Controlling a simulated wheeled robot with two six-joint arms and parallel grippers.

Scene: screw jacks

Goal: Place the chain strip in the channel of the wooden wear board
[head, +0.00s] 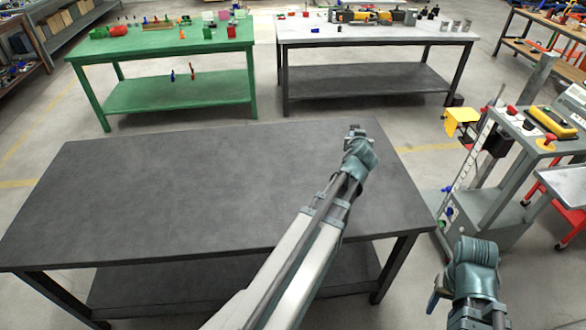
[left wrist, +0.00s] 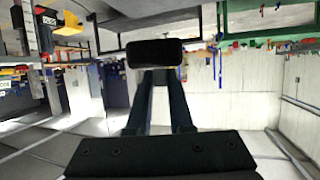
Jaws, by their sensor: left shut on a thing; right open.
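My left gripper (head: 355,131) is at the end of the arm that reaches over the dark table; it is small and dark there. In the left wrist view its two fingers (left wrist: 160,100) are shut on a dark, rounded block (left wrist: 155,53), seen end-on. I cannot tell whether this block is the chain strip. My right gripper (head: 438,292) is low at the right, beside the dark table, open, with its fingers hard to make out. I cannot make out the wooden wear board or its channel in either view.
The dark table (head: 170,190) has a bare top. A green table (head: 160,45) and a grey table (head: 370,36) with small parts stand behind it. A machine cart (head: 490,195) with a yellow box (head: 550,122) stands at the right. Floor is free between them.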

